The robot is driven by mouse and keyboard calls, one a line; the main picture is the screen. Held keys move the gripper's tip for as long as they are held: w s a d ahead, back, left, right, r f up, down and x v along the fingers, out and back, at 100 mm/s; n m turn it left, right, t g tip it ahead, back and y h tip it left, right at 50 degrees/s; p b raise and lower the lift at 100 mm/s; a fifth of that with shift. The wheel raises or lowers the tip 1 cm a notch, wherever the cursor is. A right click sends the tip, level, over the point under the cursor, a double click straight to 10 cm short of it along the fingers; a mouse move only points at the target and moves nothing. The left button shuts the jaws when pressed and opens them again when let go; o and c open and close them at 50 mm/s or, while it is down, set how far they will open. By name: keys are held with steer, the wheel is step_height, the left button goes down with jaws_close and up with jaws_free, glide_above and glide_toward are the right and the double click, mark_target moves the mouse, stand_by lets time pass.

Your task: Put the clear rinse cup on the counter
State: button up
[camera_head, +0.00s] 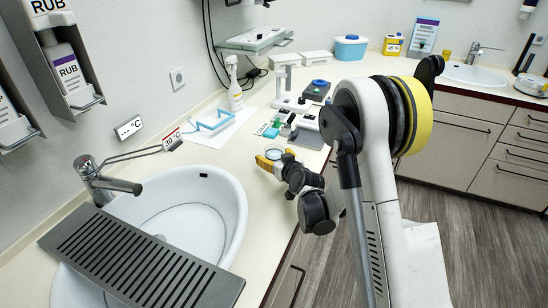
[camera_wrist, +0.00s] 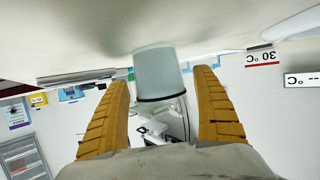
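The clear rinse cup (camera_wrist: 157,73) stands upright on the counter in the wrist view, which is upside down. It looks pale grey-blue, with a dark rim. My gripper (camera_wrist: 163,82) is open, with its yellow fingers on either side of the cup in this view. A gap shows between the cup and the right finger, and a narrower one at the left. In the head view my gripper (camera_head: 275,158) is low over the counter (camera_head: 222,166) right of the sink, with the cup's round rim (camera_head: 274,154) between its fingers.
The sink (camera_head: 225,212) with a slotted grey grate (camera_head: 140,262) lies to the left, with a tap (camera_head: 105,180) behind it. Bare counter lies between the sink and gripper.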

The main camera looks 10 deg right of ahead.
steer(key=shift+r, duration=0.15)
steer(key=shift+s+r+p, duration=0.15)
steer(key=shift+s+p, duration=0.15)
steer(key=shift+s, duration=0.05)
steer(key=v, duration=1)
steer(key=shift+b, duration=0.4)
steer(key=shift+s+r, duration=0.25)
steer(key=shift+s, duration=0.35)
steer(key=s+r+m+g+h, duration=0.1)
steer(key=s+r+g, duration=0.2)
steer(key=s, duration=1.1)
steer(key=s+r+g+h, duration=0.1)
steer(key=s+r+g, duration=0.2)
steer(key=s, duration=1.1)
step_height(320, 180, up, 3)
steer(key=shift+s+d+f+m+g, duration=0.15)
steer(key=shift+s+m+g, duration=0.1)
steer(key=shift+m+g, duration=0.15)
